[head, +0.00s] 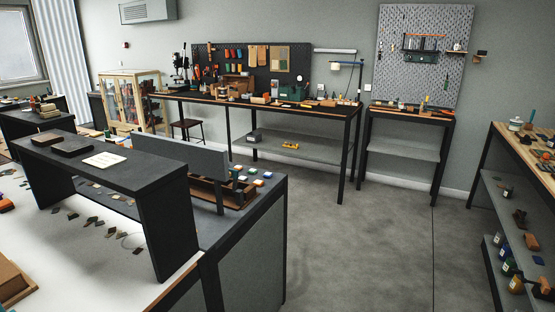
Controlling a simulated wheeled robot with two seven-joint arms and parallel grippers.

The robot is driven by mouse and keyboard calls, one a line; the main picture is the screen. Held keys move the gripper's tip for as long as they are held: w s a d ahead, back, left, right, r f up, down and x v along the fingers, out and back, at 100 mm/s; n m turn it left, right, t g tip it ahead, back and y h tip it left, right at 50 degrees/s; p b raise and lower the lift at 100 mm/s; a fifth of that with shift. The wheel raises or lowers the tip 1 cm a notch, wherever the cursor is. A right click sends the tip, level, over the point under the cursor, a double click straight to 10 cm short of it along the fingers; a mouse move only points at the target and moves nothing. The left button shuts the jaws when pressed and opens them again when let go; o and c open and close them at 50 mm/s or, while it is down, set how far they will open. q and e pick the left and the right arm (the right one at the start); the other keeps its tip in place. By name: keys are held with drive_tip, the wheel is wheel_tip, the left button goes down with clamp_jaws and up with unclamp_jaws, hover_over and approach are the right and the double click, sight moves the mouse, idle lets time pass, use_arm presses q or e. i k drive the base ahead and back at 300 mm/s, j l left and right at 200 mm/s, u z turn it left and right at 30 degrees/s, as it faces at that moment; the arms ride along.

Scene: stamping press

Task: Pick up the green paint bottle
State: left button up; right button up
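Several small bottles with coloured caps (252,182) stand in a group at the far right corner of the near workbench. Some caps look green, others white, orange and blue. More small bottles (509,267) stand on the lower shelf of the rack at the right edge. All are too small to tell for sure which is the green paint bottle. Neither of my grippers shows in the head view.
The near workbench (235,215) with a dark raised shelf (125,168) fills the left foreground. A long tool bench (222,100) and a smaller bench (410,115) stand along the back wall. Grey floor (365,240) is clear between the near workbench and the right rack (492,190).

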sight(106, 133)
drive_tip(key=i+l+z, duration=0.4)
drive_tip(key=i, duration=0.35)
drive_tip(key=i+z, duration=0.4)
drive_tip(key=i, duration=0.35)
drive_tip(key=i+u, duration=0.1)
drive_tip(key=i, duration=1.05)
drive_tip(key=i+l+u, duration=0.1)
drive_tip(key=i, duration=1.05)
drive_tip(key=i+j+u, duration=0.1)
drive_tip(key=i+u, duration=0.9)
drive_tip(key=i+l+u, duration=0.25)
drive_tip(key=i+u, duration=0.25)
drive_tip(key=i+j+u, duration=0.15)
drive_tip(key=i+u, duration=0.4)
drive_tip(key=u, duration=0.25)
drive_tip(key=i+u, duration=0.3)
drive_tip(key=u, duration=0.15)
drive_tip(key=i+l+u, duration=0.15)
drive_tip(key=i+u, duration=0.25)
drive_tip(key=i+l+u, duration=0.15)
drive_tip(key=u, duration=0.25)
drive_tip(key=i+l+u, duration=0.4)
drive_tip(key=u, duration=0.3)
drive_tip(key=i+l+u, duration=0.3)
drive_tip(key=u, duration=0.15)
drive_tip(key=i+l+u, duration=0.45)
drive_tip(key=k, duration=0.1)
